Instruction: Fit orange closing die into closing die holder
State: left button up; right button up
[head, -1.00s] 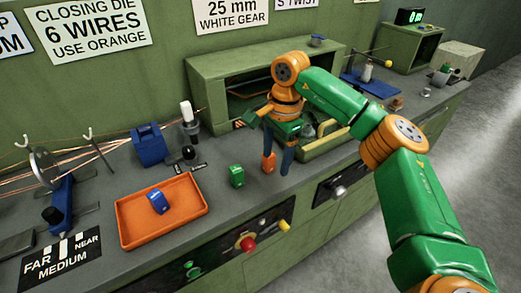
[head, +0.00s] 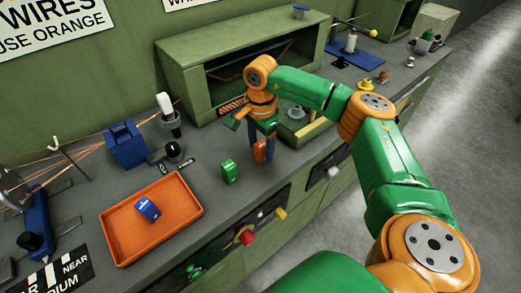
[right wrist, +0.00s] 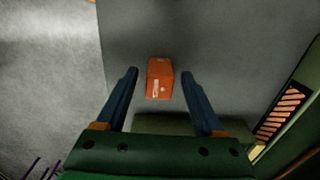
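The orange closing die (head: 260,152) is a small block on the grey bench top, right of a similar green block (head: 230,171). My right gripper (head: 262,142) points down over the orange die, its blue fingers apart. In the right wrist view the die (right wrist: 160,78) shows between the open fingertips (right wrist: 160,75), with a gap on each side. I cannot tell how far above the bench the tips are. A blue block (head: 125,145) stands at the back left near the copper wires; it may be the closing die holder. My left gripper is not in view.
An orange tray (head: 112,228) holding a blue block (head: 148,209) lies at the front left. A black-and-white post (head: 168,114) stands near the wires. A green open-fronted cabinet (head: 185,75) stands behind my gripper. Red and yellow knobs (head: 245,236) project from the bench front.

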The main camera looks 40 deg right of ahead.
jog(key=shift+r, duration=0.1)
grip_shut()
